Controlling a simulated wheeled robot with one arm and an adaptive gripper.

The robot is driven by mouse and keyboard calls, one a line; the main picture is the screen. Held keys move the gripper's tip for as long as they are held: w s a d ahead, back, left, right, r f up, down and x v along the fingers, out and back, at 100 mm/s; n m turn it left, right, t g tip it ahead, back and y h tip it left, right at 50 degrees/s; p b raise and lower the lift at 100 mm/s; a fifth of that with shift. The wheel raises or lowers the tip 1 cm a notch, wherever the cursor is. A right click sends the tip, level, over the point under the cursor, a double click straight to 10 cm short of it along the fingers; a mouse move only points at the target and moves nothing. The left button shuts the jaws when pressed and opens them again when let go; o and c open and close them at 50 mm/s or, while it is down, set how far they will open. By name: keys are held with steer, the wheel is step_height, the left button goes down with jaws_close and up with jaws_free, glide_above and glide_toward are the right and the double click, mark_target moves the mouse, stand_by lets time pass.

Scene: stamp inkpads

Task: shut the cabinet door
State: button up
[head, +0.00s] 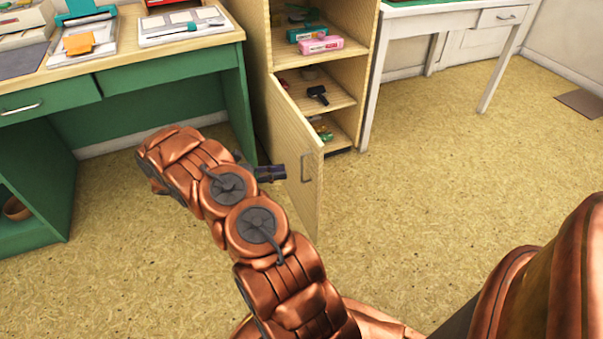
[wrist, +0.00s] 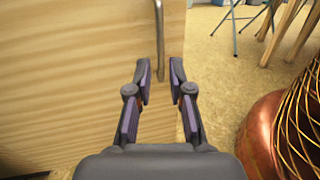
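The cabinet (head: 262,45) stands in the middle of the head view. Its light wooden door (head: 290,150) hangs open, swung out towards me from the left side, leaving the lower shelves exposed. A grey upright handle (head: 307,167) is near the door's free edge. My gripper (head: 283,172) is in front of the handle side of the door, close to the handle. In the wrist view my gripper (wrist: 161,82) has its fingers apart, facing the door (wrist: 75,75). The handle (wrist: 160,40) lies ahead, its lower part lined up with the gap. I cannot tell whether they touch.
A green desk (head: 150,95) with stamping items stands left of the cabinet. A white table (head: 445,15) stands to its right. Pink and teal boxes (head: 320,44) and a dark stamp (head: 318,95) sit on the shelves. Floor (head: 450,190) to the right is clear.

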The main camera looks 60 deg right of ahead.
mark_target(302, 180)
steer(key=shift+b+x, duration=1)
steer(key=shift+x, duration=2.7)
jaws_close()
